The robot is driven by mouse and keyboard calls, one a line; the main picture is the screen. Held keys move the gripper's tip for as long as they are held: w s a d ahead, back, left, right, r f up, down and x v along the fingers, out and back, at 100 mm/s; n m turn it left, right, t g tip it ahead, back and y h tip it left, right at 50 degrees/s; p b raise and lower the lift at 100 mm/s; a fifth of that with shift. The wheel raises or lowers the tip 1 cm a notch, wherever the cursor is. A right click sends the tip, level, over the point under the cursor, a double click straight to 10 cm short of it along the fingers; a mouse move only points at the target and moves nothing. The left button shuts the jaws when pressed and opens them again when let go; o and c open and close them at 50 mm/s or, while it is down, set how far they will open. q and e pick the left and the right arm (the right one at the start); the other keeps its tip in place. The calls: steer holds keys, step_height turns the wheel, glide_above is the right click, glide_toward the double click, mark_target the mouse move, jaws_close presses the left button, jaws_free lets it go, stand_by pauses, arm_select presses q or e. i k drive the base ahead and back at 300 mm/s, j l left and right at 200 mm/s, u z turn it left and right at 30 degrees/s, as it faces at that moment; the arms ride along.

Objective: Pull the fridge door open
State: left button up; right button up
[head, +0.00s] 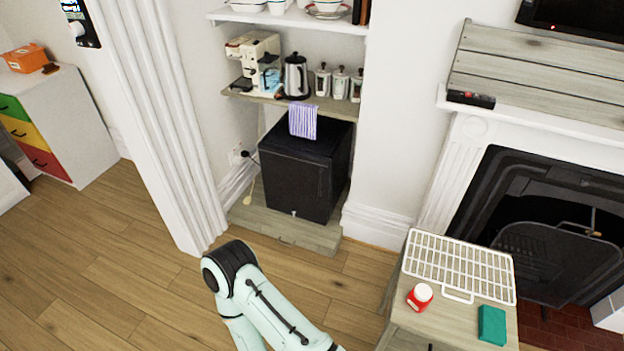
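The fridge (305,165) is a small black box in the alcove, standing on a low wooden plinth below the shelves. Its dark front door (295,188) looks shut, with no gap that I can make out. A purple striped cloth (302,121) hangs from the shelf above and overlaps the fridge's top in the picture. Neither of my grippers is in view. Only a pale green arm link of mine, with a black joint, shows at the bottom, apart from the fridge.
The wooden plinth (285,230) juts out before the fridge. Wooden floor (120,240) is open at left. A side table (455,313) with a white rack (460,265), red-and-white jar (419,297) and green block (492,325) stands at right, before the fireplace (550,225).

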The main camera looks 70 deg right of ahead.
mark_target(299, 181)
steer(key=i+l+z, duration=0.1)
steer(key=i+z, duration=0.2)
steer(key=z, duration=0.2)
steer(key=i+z, duration=0.3)
steer(key=z, duration=0.2)
steer(key=i+j+z, duration=0.1)
steer(key=i+z, duration=0.2)
steer(key=z, duration=0.15)
steer(key=i+l+z, duration=0.15)
steer(key=i+z, duration=0.15)
steer(key=z, duration=0.2)
steer(key=i+z, duration=0.7)
steer(key=z, duration=0.25)
steer(key=i+z, duration=0.35)
steer(key=i, duration=0.2)
steer(key=i+z, duration=0.4)
steer(key=i, duration=0.15)
